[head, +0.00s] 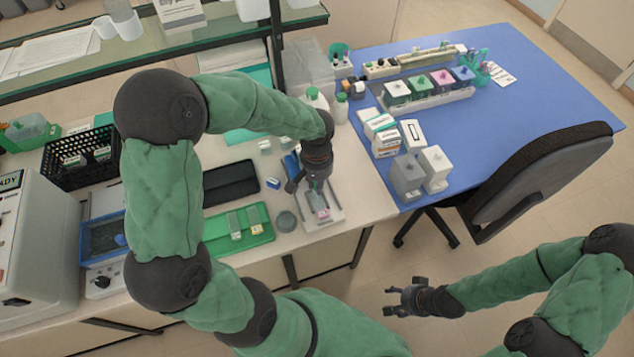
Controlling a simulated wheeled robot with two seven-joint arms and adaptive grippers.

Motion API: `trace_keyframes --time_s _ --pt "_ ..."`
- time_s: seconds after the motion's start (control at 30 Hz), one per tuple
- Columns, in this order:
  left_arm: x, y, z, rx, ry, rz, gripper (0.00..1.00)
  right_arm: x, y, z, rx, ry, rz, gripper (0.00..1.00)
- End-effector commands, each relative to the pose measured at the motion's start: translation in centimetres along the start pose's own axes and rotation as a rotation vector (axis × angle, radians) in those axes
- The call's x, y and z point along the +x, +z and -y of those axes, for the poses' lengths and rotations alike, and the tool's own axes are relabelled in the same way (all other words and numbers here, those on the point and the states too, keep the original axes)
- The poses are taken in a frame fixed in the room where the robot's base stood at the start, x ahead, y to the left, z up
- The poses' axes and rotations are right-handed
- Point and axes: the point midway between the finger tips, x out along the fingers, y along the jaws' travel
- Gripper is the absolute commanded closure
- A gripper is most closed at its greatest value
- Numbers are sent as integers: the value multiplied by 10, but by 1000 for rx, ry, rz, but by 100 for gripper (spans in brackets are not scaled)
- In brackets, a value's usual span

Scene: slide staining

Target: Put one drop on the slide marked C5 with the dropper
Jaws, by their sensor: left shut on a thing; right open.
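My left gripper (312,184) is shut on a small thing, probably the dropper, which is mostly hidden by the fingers. It is low over a pale stand (332,216) at the bench's front edge. A small piece with a pinkish patch (321,212) lies on this stand, just below the gripper; it may be a slide. I cannot tell whether the held thing touches it. The mark C5 is not readable anywhere. A green tray (262,238) to the left holds a few small labelled pieces. My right gripper (391,299) is open and empty over the floor.
Bottles (341,108) stand behind the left gripper. Boxes (386,143) and two grey containers (434,168) stand on the blue table (530,95) at right. A chair (540,185) is beside it.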

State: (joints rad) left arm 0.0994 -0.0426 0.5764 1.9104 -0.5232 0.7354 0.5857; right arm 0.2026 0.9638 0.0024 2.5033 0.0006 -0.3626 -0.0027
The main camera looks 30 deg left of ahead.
Motion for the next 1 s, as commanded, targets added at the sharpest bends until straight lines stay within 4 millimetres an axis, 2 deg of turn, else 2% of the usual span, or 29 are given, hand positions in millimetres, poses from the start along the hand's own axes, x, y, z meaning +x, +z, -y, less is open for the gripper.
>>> trace_keyframes --time_s 0.47,1.0 --pt "-2 1 0 1 0 3 94 -2 0 1 0 0 0 41" --pt "-39 1 0 1 0 1 94 -27 1 10 0 0 0 41"
